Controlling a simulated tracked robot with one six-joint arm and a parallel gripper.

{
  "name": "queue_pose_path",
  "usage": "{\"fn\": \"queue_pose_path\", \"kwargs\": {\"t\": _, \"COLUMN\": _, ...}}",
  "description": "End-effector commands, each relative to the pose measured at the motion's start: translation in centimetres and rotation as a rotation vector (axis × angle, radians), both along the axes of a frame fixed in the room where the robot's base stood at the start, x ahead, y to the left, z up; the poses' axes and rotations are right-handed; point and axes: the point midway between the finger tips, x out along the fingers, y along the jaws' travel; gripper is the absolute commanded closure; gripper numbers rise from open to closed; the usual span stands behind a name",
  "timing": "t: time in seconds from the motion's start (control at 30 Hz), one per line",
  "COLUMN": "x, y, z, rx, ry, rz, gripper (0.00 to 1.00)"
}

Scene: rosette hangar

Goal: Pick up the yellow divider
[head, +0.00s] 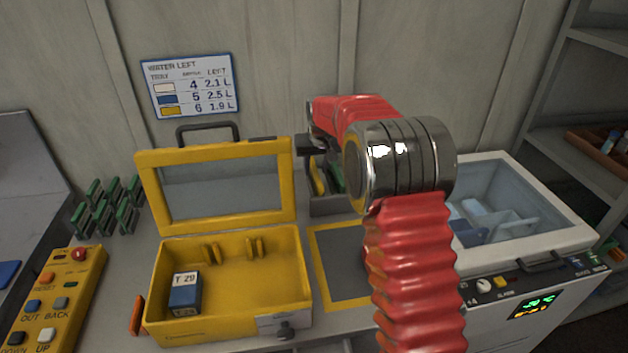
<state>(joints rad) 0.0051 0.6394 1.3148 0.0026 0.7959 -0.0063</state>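My red arm covers the bin's right part and whatever is there.
An open yellow case (230,322) holds a blue block (185,294) labelled T 29; its raised lid (216,226) is left of the bin. A yellow-framed grey mat (340,270) looks empty. A white cooler (555,225), green racks (105,205) and a button panel (55,300) flank these.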

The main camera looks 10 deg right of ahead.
Motion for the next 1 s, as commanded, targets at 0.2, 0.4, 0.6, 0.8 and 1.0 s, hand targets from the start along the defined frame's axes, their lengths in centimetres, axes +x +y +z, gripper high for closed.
{"fn": "queue_pose_path", "kwargs": {"t": 0.2, "x": 1.1, "y": 0.0, "z": -2.6, "rx": 0.000, "ry": 0.001, "rz": 0.000, "gripper": 0.66}}
{"fn": "queue_pose_path", "kwargs": {"t": 0.4, "x": 1.4, "y": 0.0, "z": -3.1, "rx": 0.000, "ry": -0.002, "rz": 0.000, "gripper": 0.66}}
{"fn": "queue_pose_path", "kwargs": {"t": 0.6, "x": 1.4, "y": 0.0, "z": -3.1, "rx": 0.000, "ry": -0.002, "rz": 0.000, "gripper": 0.66}}
{"fn": "queue_pose_path", "kwargs": {"t": 0.8, "x": 1.4, "y": 0.0, "z": -3.1, "rx": 0.000, "ry": -0.001, "rz": 0.000, "gripper": 0.66}}
{"fn": "queue_pose_path", "kwargs": {"t": 1.0, "x": 1.4, "y": 0.0, "z": -3.1, "rx": 0.000, "ry": -0.001, "rz": 0.000, "gripper": 0.77}}
